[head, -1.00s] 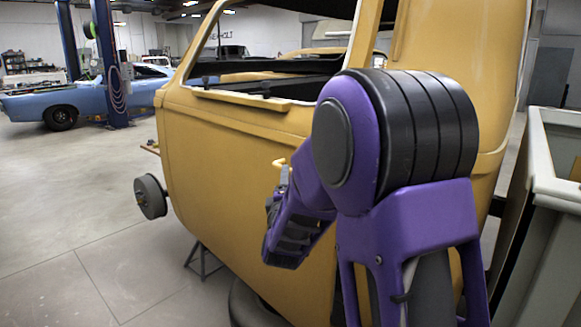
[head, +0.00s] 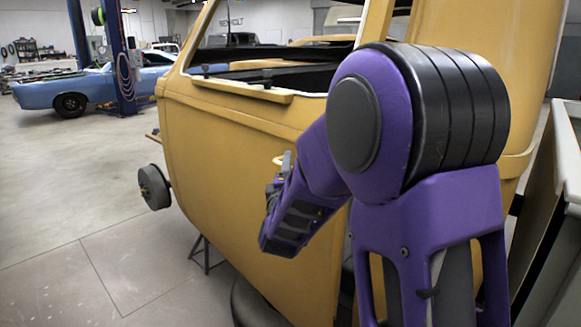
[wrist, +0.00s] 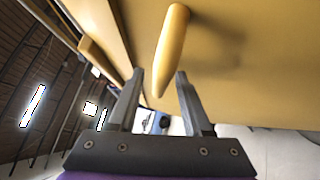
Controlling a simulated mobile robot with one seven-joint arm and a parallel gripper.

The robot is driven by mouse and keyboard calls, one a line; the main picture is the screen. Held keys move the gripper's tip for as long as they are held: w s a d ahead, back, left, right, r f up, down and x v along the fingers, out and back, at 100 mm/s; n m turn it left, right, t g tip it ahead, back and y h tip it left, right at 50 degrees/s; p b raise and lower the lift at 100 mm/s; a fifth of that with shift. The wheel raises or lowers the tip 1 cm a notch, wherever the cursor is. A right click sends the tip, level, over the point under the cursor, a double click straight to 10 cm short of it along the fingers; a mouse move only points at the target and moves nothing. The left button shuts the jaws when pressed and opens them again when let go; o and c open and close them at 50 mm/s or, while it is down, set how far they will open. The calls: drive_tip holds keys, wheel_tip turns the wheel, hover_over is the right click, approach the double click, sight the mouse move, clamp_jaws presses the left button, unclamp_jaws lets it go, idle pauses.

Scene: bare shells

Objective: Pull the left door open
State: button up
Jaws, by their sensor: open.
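The left door (head: 225,150) is a yellow panel on the side of a bare vehicle shell, with an empty window opening. It looks closed against the body. Its yellow handle (wrist: 172,45) is a tapered bar in the wrist view. In the head view only a small piece of the handle (head: 279,160) shows by the fingers. My gripper (wrist: 161,78) is open, its fingers on either side of the handle's tapered end. I cannot tell whether either finger touches it. In the head view my gripper (head: 286,162) is near the door, mostly hidden behind my purple wrist.
A grey wheel hub (head: 154,187) sticks out at the shell's front. A stand (head: 206,254) and a dark tyre (head: 256,305) are below. A pale grey bin or panel (head: 560,220) stands close on the right. The floor at left is clear, with a blue car (head: 75,92) far back.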

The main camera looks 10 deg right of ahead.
drive_tip(key=shift+c, duration=0.3)
clamp_jaws()
idle(1.2)
